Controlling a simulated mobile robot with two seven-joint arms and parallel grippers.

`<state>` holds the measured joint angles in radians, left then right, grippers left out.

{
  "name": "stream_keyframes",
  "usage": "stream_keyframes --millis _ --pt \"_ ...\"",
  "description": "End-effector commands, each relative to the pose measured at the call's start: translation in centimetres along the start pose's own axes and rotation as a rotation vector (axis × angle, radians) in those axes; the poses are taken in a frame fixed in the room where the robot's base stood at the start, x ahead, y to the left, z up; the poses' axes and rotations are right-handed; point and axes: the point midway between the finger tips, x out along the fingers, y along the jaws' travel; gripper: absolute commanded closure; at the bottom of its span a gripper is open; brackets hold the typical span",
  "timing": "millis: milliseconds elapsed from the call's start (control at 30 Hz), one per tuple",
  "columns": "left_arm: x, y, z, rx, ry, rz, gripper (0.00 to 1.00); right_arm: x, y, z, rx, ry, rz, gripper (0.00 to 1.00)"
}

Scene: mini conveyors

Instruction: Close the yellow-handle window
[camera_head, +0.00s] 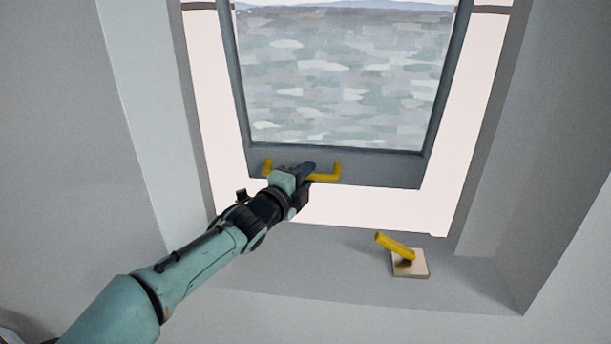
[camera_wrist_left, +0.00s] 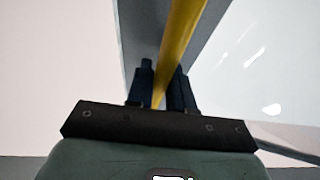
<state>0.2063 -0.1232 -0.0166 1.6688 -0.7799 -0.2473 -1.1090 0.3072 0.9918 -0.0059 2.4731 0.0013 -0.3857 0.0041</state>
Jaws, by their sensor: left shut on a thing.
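The window (camera_head: 395,170) has a grey frame around a pane and is tilted open, with a bright gap between its bottom rail and the sill. A yellow bar handle (camera_head: 327,177) is fixed along the bottom rail. My left gripper (camera_head: 308,172) is at the handle's middle and shut on it. In the left wrist view the yellow handle (camera_wrist_left: 181,42) runs between the two dark fingers (camera_wrist_left: 164,88). The handle's middle is partly hidden by the gripper in the head view. My right gripper is in no view.
A yellow lever (camera_head: 396,246) on a pale square plate (camera_head: 410,264) stands on the grey sill (camera_head: 340,262), right of my arm. Grey walls (camera_head: 140,110) flank the opening on both sides. The sill between my arm and the lever is clear.

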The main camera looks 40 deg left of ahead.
Motion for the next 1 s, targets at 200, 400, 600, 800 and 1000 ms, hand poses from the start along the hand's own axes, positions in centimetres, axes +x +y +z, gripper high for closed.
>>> stream_keyframes --millis 200,400,600,800,1000 --pt "-3.8 -0.1 -1.8 -0.022 0.004 0.039 1.00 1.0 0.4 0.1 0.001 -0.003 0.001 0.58" --pt "-8.8 -0.1 -3.9 -0.047 0.005 0.096 1.00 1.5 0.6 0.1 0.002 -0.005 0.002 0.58" --pt "-13.5 -0.5 -5.9 -0.071 0.008 0.150 1.00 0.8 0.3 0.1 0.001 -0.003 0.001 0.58" --pt "-15.9 -0.3 -6.7 -0.080 0.006 0.180 1.00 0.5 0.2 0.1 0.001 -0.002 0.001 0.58" --pt "-16.1 0.0 -6.9 -0.081 0.006 0.189 1.00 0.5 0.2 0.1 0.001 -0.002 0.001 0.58"
